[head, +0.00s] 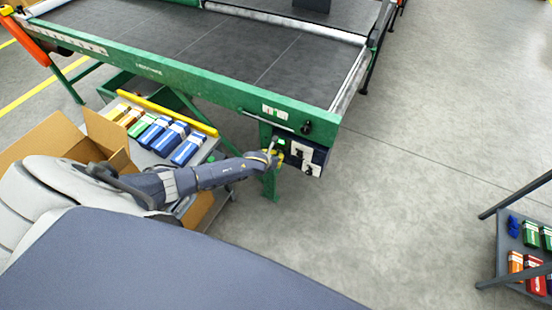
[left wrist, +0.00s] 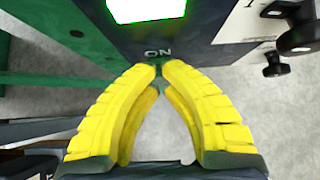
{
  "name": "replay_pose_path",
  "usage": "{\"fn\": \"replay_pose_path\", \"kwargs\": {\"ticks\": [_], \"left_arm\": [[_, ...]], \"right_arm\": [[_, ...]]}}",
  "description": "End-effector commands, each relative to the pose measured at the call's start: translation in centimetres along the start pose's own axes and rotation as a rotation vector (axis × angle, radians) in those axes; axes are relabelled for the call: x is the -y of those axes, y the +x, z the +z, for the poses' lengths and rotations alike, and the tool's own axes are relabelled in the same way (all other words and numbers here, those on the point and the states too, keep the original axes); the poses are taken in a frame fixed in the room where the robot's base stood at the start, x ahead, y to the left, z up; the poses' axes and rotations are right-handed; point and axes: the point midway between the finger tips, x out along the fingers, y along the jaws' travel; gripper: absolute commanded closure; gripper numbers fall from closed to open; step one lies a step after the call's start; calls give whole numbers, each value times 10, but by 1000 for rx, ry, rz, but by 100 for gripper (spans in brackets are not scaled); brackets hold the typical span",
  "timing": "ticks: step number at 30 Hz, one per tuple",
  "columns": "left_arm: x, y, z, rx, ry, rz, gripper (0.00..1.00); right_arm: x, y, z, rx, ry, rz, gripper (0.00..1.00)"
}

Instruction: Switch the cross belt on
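The cross belt (head: 240,45) is a dark flat conveyor bed in a green frame. A dark control box (head: 317,156) hangs under its near right corner. A lit green button (left wrist: 145,8) shows at the top of the left wrist view, with the label ON below it. The green light also shows in the head view (head: 281,142). My left gripper (left wrist: 158,70) has yellow fingers whose tips meet with nothing visible between them. The tips are at the box's lower edge, just below the label; whether they touch it I cannot tell. My right gripper is not in view.
White panels with black knobs (left wrist: 303,38) sit right of the button. An open cardboard box (head: 45,140) and a tray of several coloured cartons (head: 150,132) stand left under the belt. A rack with cartons (head: 505,245) is at right. The floor between is clear.

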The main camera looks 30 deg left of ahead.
Motion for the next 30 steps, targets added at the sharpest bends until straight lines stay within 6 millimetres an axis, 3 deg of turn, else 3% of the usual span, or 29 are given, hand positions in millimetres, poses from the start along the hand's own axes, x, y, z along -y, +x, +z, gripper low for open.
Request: {"fn": "replay_pose_path", "kwargs": {"ticks": [14, 21, 30], "left_arm": [[2, -5, -4, -1, 4, -3, 100], [10, -32, -23, -2, 14, -14, 100], [9, -76, -13, 1, 13, -13, 100]], "right_arm": [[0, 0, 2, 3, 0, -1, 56], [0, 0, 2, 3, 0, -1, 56], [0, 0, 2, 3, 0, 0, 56]]}}
